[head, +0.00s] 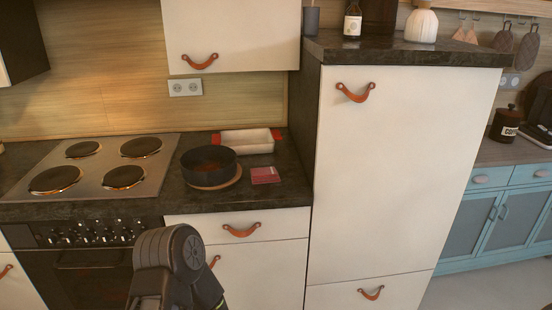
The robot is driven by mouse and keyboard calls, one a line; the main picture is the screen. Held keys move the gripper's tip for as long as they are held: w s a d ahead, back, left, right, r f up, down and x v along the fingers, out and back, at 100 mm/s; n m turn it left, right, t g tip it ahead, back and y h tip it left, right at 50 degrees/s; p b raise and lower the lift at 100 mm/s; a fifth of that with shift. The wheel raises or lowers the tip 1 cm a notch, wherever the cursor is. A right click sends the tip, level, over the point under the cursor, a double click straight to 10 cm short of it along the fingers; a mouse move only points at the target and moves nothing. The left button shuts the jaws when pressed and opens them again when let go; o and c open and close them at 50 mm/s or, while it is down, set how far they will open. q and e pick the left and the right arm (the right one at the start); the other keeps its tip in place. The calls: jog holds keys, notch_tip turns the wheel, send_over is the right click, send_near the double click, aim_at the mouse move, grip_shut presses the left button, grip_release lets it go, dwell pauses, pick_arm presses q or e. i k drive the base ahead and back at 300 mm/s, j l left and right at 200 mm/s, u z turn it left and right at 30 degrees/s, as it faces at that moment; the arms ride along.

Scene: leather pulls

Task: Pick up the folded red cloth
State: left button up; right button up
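The folded red cloth (265,175) lies flat on the dark countertop, a pinkish-red square near the right end of the counter. It sits just right of a black pot and in front of a white dish, and nothing covers it. A dark rounded link of one of my arms rises at the bottom, left of centre, in front of the oven and drawers, lower in the picture than the cloth. No gripper fingers show, so I cannot see either gripper.
The black pot (208,164) rests on a round board (222,185). The white dish (243,142) with red ends is behind the cloth. A stove (100,163) is at the left. A tall white cabinet (400,180) bounds the counter's right. Bare counter lies in front of the cloth.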

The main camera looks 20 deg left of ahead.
aim_at(263, 175)
jog(key=i+l+u, duration=0.2)
jog(key=i+l, duration=0.15)
jog(key=i+l+u, duration=0.15)
jog(key=i+l, duration=0.2)
jog(key=i+l+u, duration=0.2)
jog(key=l, duration=0.25)
jog(key=i+l+u, duration=0.2)
jog(key=i+l, duration=0.2)
jog(key=l, duration=0.1)
